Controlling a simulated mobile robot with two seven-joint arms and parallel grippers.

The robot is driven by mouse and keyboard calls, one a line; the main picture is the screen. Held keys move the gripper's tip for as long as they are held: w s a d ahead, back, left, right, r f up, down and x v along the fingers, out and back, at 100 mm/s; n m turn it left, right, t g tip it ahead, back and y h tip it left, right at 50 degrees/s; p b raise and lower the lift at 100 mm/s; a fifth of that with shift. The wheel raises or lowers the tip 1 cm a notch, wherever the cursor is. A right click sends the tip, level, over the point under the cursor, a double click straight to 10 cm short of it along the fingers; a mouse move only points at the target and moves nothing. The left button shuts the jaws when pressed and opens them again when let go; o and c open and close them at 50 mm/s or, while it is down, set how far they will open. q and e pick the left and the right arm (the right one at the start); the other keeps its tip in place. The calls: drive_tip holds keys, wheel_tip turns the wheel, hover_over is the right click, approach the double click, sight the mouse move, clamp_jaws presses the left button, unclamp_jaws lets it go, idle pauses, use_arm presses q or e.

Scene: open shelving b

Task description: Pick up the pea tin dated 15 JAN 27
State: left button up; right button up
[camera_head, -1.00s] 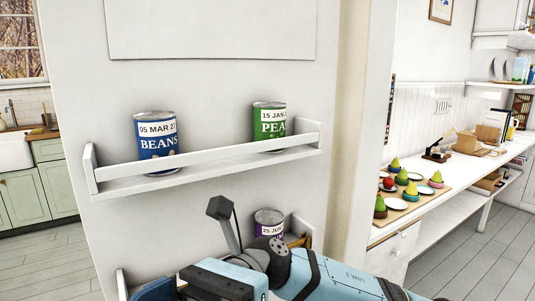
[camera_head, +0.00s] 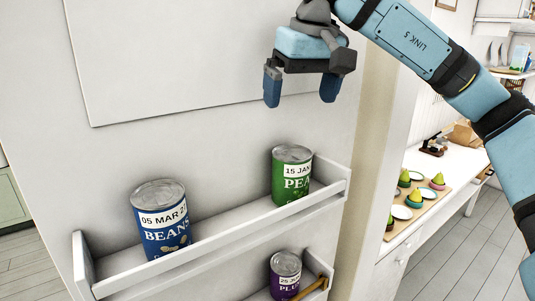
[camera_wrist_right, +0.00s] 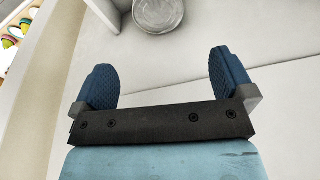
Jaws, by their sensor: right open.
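The green pea tin (camera_head: 291,176) stands upright at the right end of the upper white wall shelf (camera_head: 215,245). Its label reads "15 JAN", with the rest cut off by the tin's curve. My right gripper (camera_head: 300,98) is open and empty, above the pea tin and apart from it, with its fingers pointing down. In the right wrist view a round metal tin top (camera_wrist_right: 158,14) shows at the upper edge, beyond the open fingers (camera_wrist_right: 160,85). My left gripper is not in view.
A blue beans tin (camera_head: 161,219) labelled "05 MAR 2" stands further left on the same shelf, behind its front rail. A purple tin (camera_head: 285,274) labelled "25 JUN" stands on a lower shelf. A white board (camera_head: 180,60) is on the wall. A counter with plates (camera_head: 402,212) is at right.

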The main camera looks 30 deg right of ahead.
hover_over(292, 152)
drive_tip(key=s, duration=0.1)
drive_tip(key=f, duration=0.6)
drive_tip(key=shift+s+d, duration=0.2)
drive_tip(key=shift+d, duration=0.1)
drive_tip(key=shift+w+f, duration=0.15)
drive_tip(key=shift+f, duration=0.2)
drive_tip(key=shift+a+f, duration=0.1)
drive_tip(key=shift+f, duration=0.35)
drive_tip(key=p+x, duration=0.1)
drive_tip(key=x, duration=0.3)
drive_tip(key=shift+w+a+f, duration=0.1)
drive_tip(key=shift+a+f, duration=0.1)
drive_tip(key=shift+f, duration=0.1)
drive_tip(key=c, duration=1.2)
